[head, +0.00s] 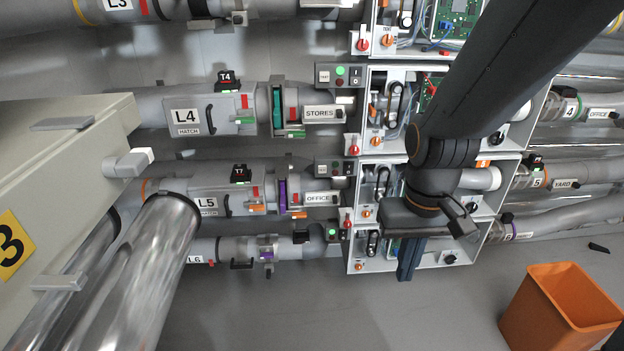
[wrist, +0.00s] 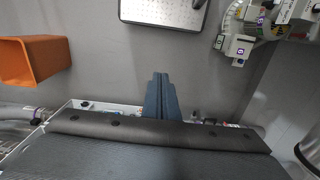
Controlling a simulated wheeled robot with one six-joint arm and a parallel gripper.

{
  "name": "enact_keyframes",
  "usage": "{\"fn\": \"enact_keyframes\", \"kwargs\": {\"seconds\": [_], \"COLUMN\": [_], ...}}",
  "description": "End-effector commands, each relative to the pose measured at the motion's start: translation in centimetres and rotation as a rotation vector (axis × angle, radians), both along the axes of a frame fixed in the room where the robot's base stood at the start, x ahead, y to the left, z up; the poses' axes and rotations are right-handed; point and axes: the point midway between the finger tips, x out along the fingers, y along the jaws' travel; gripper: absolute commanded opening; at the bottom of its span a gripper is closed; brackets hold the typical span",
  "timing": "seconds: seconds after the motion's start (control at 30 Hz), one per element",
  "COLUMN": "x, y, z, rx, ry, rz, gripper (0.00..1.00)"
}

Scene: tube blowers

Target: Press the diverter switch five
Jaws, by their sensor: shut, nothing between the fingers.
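The fifth line carries an L5 label (head: 208,202) and an OFFICE label (head: 318,198) in the head view. It runs right into an open white cabinet (head: 440,160). On that cabinet's lower left is a small orange knob (head: 366,213), with a red knob (head: 347,224) left of it. Their markings are too small to read, so I cannot tell which is diverter switch five. My gripper (head: 406,270) is shut and empty, pointing down in front of the lower cabinets, right of the knobs. The wrist view shows its closed fingers (wrist: 160,95) over grey floor.
An orange bin (head: 560,310) stands on the floor at right; it also shows in the wrist view (wrist: 35,60). A large beige box marked 3 (head: 55,190) and shiny pipes (head: 150,275) fill the left. Floor below the cabinets is clear.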

Motion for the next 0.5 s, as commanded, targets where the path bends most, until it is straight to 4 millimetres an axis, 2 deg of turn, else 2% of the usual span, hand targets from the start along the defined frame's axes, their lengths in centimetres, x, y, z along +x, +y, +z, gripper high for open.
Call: {"fn": "enact_keyframes", "kwargs": {"seconds": [0.4, 0.5], "x": [0.02, 0.82], "y": [-0.01, -0.02], "z": [-0.02, -0.65], "rx": [0.000, 0.000], "ry": [0.000, -0.020], "rz": [0.000, 0.000], "gripper": [0.00, 0.00]}}
